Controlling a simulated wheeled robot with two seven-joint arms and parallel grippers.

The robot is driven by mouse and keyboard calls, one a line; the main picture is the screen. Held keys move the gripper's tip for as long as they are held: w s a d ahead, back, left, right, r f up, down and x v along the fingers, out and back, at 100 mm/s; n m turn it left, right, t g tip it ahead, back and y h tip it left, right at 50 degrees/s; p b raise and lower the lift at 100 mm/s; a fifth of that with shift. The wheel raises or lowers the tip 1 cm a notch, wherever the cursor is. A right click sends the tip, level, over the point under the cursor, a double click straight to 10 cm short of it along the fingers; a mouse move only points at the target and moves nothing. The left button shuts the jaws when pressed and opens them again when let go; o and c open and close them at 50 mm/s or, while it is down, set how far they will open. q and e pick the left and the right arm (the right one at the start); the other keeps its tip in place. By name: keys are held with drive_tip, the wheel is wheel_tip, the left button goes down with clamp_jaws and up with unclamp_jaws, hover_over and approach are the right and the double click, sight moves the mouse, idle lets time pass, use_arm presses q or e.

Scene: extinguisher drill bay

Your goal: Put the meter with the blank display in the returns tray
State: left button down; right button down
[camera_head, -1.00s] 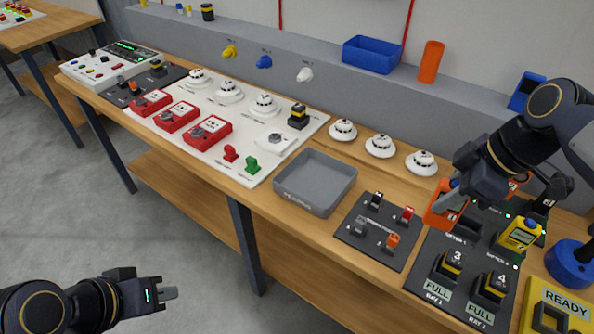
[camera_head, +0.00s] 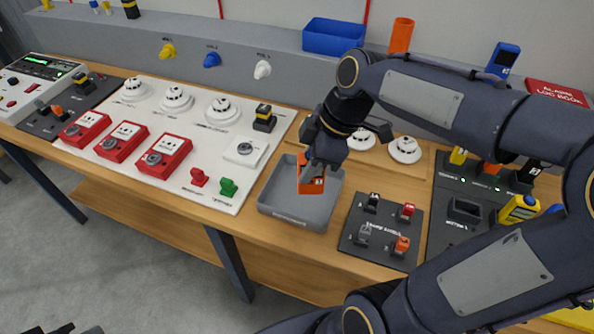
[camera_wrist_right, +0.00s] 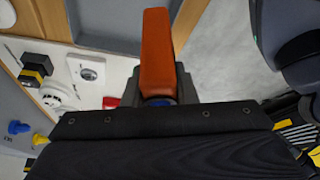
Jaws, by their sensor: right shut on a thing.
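An orange meter (camera_head: 310,178) is in my right gripper (camera_head: 318,160), which is shut on it. In the head view it hangs over the grey tray (camera_head: 290,218), and it looks to be above the tray floor. The meter's orange casing also shows between the fingers in the right wrist view (camera_wrist_right: 157,50). A small dark patch shows on the meter's lower end, but I cannot read its display. The inside of the tray that I can see is otherwise empty. Only a bit of my left gripper (camera_head: 62,328) shows at the bottom left edge.
A dark pad (camera_head: 378,243) with several small parts lies right of the tray. A white panel (camera_head: 215,170) with red call points lies left. A blue bin (camera_head: 333,36) stands on the ledge.

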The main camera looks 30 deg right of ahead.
drive_tip(key=shift+w+d+f, duration=0.25)
drive_tip(key=shift+w+f, duration=0.65)
drive_tip(key=shift+f, duration=0.65)
drive_tip(key=shift+w+d+f, duration=0.2)
drive_tip(key=shift+w+f, duration=0.75)
drive_tip(key=shift+f, duration=0.6)
drive_tip(key=shift+w+d+f, duration=0.25)
drive_tip(key=shift+w+f, duration=0.65)
drive_tip(key=shift+f, duration=0.65)
drive_tip(key=shift+f, duration=0.15)
drive_tip(key=c, duration=1.2)
unclamp_jaws()
drive_tip(key=shift+o, duration=0.2)
